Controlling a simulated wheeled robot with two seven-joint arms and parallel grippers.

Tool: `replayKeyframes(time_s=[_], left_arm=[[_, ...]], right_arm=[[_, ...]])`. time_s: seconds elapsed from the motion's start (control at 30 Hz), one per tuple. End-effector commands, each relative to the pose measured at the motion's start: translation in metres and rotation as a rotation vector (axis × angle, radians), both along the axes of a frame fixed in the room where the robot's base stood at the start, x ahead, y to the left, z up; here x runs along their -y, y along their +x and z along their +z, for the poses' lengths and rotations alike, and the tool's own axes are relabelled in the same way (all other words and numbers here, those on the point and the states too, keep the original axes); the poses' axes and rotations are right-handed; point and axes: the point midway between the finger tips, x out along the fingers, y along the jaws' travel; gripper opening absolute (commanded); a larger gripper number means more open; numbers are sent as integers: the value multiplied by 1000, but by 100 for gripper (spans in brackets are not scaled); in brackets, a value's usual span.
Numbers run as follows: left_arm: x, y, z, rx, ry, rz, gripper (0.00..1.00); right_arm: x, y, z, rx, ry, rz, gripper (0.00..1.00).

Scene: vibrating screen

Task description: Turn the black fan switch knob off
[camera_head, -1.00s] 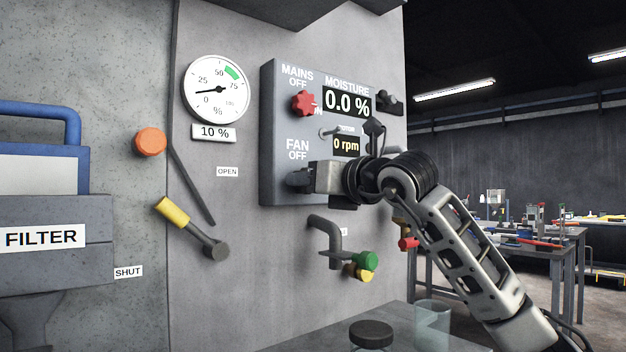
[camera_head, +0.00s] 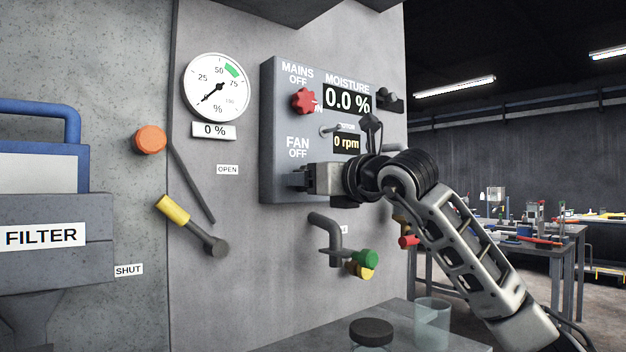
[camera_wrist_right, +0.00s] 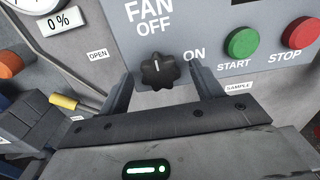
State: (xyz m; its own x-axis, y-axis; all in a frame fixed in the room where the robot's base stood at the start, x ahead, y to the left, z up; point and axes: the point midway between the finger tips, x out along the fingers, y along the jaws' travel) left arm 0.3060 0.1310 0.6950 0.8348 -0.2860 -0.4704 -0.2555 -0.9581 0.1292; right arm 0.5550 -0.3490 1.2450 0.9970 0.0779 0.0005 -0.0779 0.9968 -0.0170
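The black fan knob (camera_wrist_right: 160,71) shows in the right wrist view, on the grey panel under the FAN OFF label. Its white pointer line points up toward OFF, with ON to its right. My right gripper (camera_wrist_right: 162,78) is open, one finger on each side of the knob, with visible gaps between them. In the head view my right gripper (camera_head: 299,178) is at the panel's lower left, below FAN OFF. The knob is hard to make out there behind the dark fingers. My left gripper is not in view.
The panel also carries a red mains knob (camera_head: 304,101), a green START button (camera_wrist_right: 242,42) and a red STOP button (camera_wrist_right: 299,32). The speed display (camera_head: 347,144) reads 0 rpm. The round gauge (camera_head: 215,88) reads 0 %. A pipe valve (camera_head: 327,235) juts out below the panel.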

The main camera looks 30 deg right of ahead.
Motion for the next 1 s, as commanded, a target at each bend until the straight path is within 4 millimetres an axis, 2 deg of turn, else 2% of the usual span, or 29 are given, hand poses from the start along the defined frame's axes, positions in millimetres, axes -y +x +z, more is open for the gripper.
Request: replayKeyframes(time_s=[0.27,0.47,0.8,1.0], left_arm=[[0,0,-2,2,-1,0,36],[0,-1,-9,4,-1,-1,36],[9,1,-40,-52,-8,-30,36],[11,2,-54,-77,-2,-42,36]], right_arm=[[1,-8,-1,0,1,-1,65],[5,-46,-2,2,-2,-3,65],[11,-126,-2,1,-1,-3,65],[12,-152,-1,0,-1,-1,65]])
